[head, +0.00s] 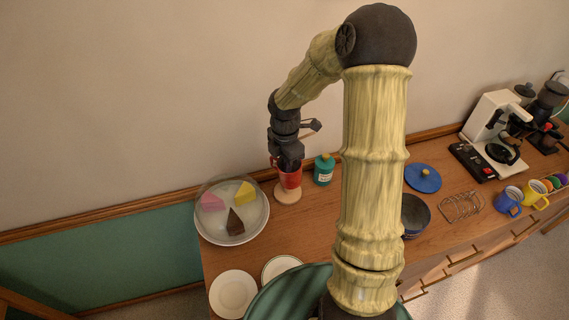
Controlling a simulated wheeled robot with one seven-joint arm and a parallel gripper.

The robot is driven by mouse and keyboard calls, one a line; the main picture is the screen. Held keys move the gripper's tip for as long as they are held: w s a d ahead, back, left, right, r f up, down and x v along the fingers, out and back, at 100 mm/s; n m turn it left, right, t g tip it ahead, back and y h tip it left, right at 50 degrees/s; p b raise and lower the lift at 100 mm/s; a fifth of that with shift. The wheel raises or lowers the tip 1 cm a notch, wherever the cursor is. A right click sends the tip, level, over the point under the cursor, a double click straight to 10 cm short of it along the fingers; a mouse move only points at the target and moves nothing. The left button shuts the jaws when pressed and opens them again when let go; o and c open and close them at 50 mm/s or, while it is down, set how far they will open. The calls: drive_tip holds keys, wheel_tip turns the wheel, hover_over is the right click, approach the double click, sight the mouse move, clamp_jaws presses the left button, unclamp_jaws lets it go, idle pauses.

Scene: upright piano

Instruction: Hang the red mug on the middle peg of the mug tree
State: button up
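The red mug (290,180) is at the mug tree, in front of its post and just above its round wooden base (287,197) in the picture. The post is mostly hidden behind my gripper and the mug, and I cannot make out the middle peg. My gripper (289,166) points down at the mug's top and overlaps its rim. Its fingertips are too small and dark to show whether they are closed on the mug. I cannot tell whether the mug touches a peg.
A domed cake plate (247,236) stands close on the left, a green jar (324,170) close on the right. White plates (232,293) lie in front.

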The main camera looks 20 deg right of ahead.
drive_tip(key=shift+s+d+f, duration=0.2)
drive_tip(key=shift+d+f, duration=0.3)
drive_tip(key=shift+d, duration=0.05)
drive_tip(key=shift+o, duration=0.5)
drive_tip(key=r, duration=0.1)
drive_tip(key=w+r, duration=0.1)
drive_tip(key=r, duration=0.1)
drive_tip(key=shift+w+a+r, duration=0.15)
drive_tip(key=shift+w+r, duration=0.2)
drive_tip(key=shift+w, duration=0.05)
wheel_tip(320, 180, up, 15)
drive_tip(key=s+a+b, duration=0.1)
drive_tip(key=b, duration=0.1)
drive_tip(key=shift+f, duration=0.15)
drive_tip(key=shift+s, duration=0.15)
